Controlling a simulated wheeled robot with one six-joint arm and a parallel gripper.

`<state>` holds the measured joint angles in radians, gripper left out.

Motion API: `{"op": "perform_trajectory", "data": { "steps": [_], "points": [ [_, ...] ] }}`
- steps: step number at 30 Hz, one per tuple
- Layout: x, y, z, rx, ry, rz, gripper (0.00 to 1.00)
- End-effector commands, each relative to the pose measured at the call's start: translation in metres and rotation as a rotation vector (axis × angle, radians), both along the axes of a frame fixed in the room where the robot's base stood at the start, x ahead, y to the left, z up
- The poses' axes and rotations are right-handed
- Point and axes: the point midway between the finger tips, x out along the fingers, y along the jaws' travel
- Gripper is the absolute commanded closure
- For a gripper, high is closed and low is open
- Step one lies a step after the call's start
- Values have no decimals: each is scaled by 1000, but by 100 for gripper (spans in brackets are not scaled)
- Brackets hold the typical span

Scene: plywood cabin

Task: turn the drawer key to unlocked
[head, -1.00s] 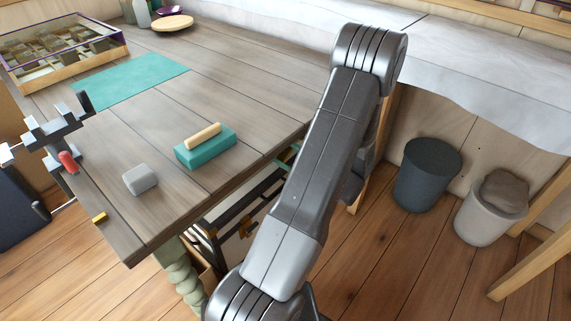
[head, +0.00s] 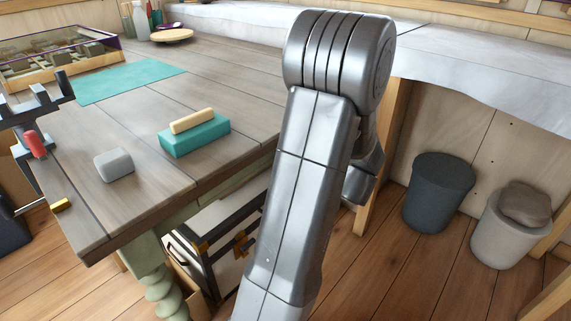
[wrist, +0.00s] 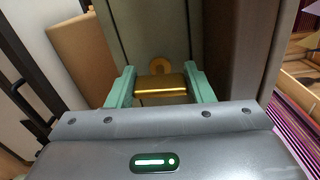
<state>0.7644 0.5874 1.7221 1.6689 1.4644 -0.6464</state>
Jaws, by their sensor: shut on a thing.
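The brass key (wrist: 161,88) shows in the wrist view as a wide gold block lying level across the picture between the fingers. A round brass ring (wrist: 161,65) sits just behind it against a grey-green panel (wrist: 150,30), which seems to be the drawer front. My gripper (wrist: 161,86) is shut on the key, with one pale green finger at each side of it. The join of key and lock is hidden, so I cannot tell how far it is turned. In the head view my arm hides the gripper and key.
The plank table (head: 230,75) holds a teal block (head: 195,137) with a wooden bar, a grey block (head: 114,164) and a teal mat (head: 130,82). A dark frame with brass-coloured fittings (head: 240,243) stands under it. Two bins (head: 438,190) stand at right. Brown upright surfaces flank my gripper.

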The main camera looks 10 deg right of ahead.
Motion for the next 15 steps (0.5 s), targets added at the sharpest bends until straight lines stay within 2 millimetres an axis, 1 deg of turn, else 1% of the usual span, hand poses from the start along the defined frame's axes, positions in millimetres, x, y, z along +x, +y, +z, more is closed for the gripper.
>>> {"op": "perform_trajectory", "data": {
  "steps": [1, 6, 15],
  "points": [
    [-1, 1, -5, -19, -13, 1, 76],
    [-1, 1, -4, -64, -48, 2, 76],
    [0, 1, -2, -90, -68, 2, 76]
  ]
}}
